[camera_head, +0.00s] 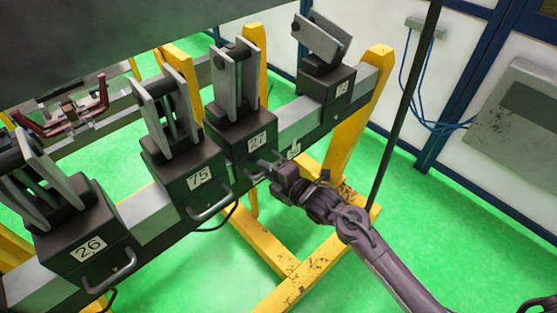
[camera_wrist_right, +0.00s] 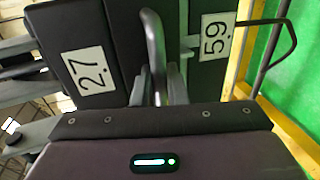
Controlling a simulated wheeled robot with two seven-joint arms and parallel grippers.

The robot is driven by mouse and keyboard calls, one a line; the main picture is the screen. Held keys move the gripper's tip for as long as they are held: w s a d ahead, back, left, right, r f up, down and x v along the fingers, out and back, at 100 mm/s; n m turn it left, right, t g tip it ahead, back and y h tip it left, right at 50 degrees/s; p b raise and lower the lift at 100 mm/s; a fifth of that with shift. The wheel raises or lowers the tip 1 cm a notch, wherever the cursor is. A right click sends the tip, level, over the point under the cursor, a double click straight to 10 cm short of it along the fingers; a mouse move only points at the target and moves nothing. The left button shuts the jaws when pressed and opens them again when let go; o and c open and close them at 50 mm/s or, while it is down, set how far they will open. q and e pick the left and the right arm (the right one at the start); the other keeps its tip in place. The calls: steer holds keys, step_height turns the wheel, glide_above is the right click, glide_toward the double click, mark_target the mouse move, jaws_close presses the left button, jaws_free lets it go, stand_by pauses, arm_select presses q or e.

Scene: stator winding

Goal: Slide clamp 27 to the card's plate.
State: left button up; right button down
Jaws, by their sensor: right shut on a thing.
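Clamp 27 (camera_head: 243,128) is a dark block with two upright grey plates, sitting on the grey rail. Its 27 label also shows in the right wrist view (camera_wrist_right: 90,68). A small pale card (camera_head: 294,149) is on the rail's front just right of the clamp; its marking is too small to read. A bare strip of rail shows above it. My right gripper (camera_head: 266,169) is shut on the clamp's bar handle (camera_wrist_right: 154,50), which stands between its fingers in the wrist view. My left gripper is not in view.
Clamps 75 (camera_head: 186,178) and 26 (camera_head: 85,240) stand left along the rail (camera_head: 150,222). Another clamp (camera_head: 325,85) stands at the far right end; its label is unclear. The wrist view shows a 59 label (camera_wrist_right: 214,37). Yellow stands (camera_head: 357,125) support the rail.

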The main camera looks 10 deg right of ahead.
steer(key=shift+w+d, duration=0.2)
steer(key=shift+d, duration=0.15)
steer(key=c, duration=1.5)
jaws_free()
steer(key=shift+w+d+f, duration=0.1)
steer(key=shift+w+d, duration=0.05)
steer(key=shift+d, duration=0.1)
steer(key=shift+c, duration=0.2)
steer(key=b+v, duration=0.2)
steer(key=v, duration=0.6)
steer(key=shift+a, duration=0.1)
